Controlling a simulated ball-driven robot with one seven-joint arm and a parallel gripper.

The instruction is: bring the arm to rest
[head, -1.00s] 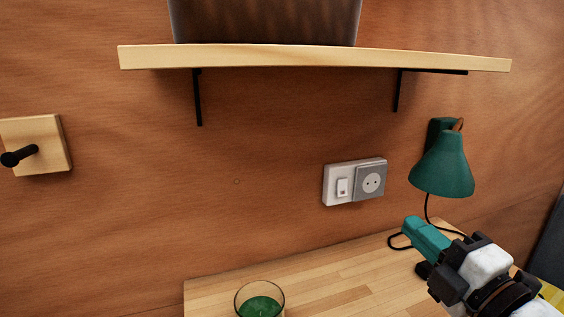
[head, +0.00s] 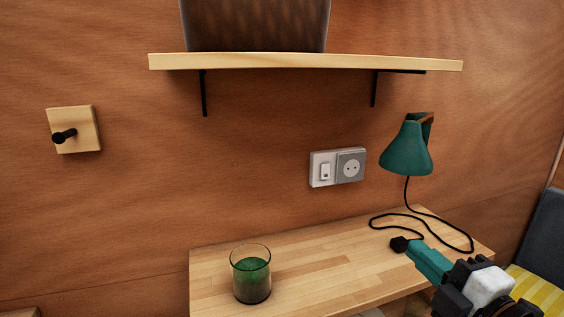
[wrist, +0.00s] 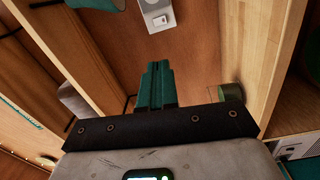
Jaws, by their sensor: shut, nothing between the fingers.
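My gripper (head: 430,263) shows at the lower right of the head view, in front of the right part of the wooden table. Its teal fingers are shut with nothing between them. In the wrist view my gripper (wrist: 157,68) points up the picture, its fingers together, with the tabletop beside it. It appears apart from the things on the table. Part of my arm shows behind it at the lower right corner.
A glass with green content (head: 251,275) stands on the table (head: 325,262). A socket (head: 337,167), a shelf (head: 300,62) and a peg (head: 74,130) are on the wall.

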